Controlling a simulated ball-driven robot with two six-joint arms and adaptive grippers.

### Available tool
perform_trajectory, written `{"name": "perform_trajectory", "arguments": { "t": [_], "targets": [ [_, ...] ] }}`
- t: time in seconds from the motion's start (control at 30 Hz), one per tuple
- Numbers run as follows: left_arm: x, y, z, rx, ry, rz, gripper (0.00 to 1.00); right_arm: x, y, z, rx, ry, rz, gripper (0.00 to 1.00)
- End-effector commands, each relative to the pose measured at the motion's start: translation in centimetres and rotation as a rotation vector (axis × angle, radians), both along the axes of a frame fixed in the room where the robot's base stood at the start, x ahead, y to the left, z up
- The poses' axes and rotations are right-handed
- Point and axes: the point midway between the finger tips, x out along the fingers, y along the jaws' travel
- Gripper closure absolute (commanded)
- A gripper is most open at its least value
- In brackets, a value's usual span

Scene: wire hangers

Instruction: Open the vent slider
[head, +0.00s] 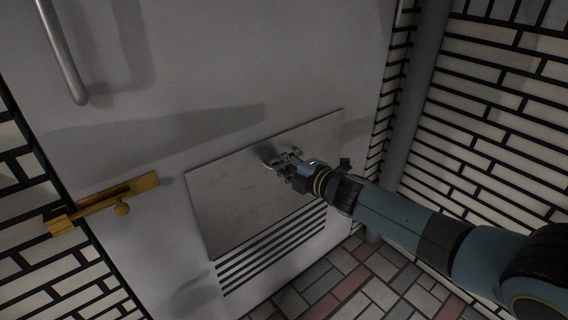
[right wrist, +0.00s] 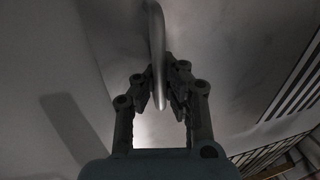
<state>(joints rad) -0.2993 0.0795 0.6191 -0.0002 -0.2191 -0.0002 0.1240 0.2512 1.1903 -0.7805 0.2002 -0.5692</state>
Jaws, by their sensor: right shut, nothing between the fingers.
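The vent slider is a flat grey plate (head: 225,195) on the lower part of a pale door. Below its lower edge a row of dark vent slots (head: 272,248) shows; the plate hides whatever is behind it. A small curved metal handle (head: 267,155) sits on the plate, and it shows in the right wrist view as a pale bar (right wrist: 157,45). My right gripper (head: 280,162) is at this handle, shut with nothing held. In the right wrist view the bar appears in line with the fingertips (right wrist: 163,85); contact cannot be told. My left gripper is out of view.
A brass latch (head: 105,200) is at the door's left edge, and a long metal door handle (head: 62,50) is at upper left. A grey vertical pipe (head: 415,95) and brick wall (head: 490,125) stand on the right. The tiled floor (head: 370,275) is clear.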

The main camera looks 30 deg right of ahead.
Motion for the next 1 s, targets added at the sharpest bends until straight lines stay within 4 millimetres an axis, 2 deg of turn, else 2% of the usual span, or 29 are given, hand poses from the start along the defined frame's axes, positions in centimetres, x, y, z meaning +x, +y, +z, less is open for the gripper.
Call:
{"name": "perform_trajectory", "arguments": {
  "t": [0.07, 0.47, 0.73, 1.0],
  "targets": [
    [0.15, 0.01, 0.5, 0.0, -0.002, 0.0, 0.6, 0.01, 0.01, 0.58, 0.0, -0.002, 0.001, 1.0],
    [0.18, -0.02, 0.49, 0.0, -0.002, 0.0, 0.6, -0.02, 0.0, 0.48, 0.0, 0.0, 0.0, 1.0],
    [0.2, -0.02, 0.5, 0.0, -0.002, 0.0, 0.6, -0.02, -0.01, 0.47, 0.0, 0.001, 0.0, 0.66],
    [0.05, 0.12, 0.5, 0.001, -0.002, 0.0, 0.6, -0.12, -0.02, 0.47, 0.0, 0.001, 0.0, 0.66]
  ]
}}
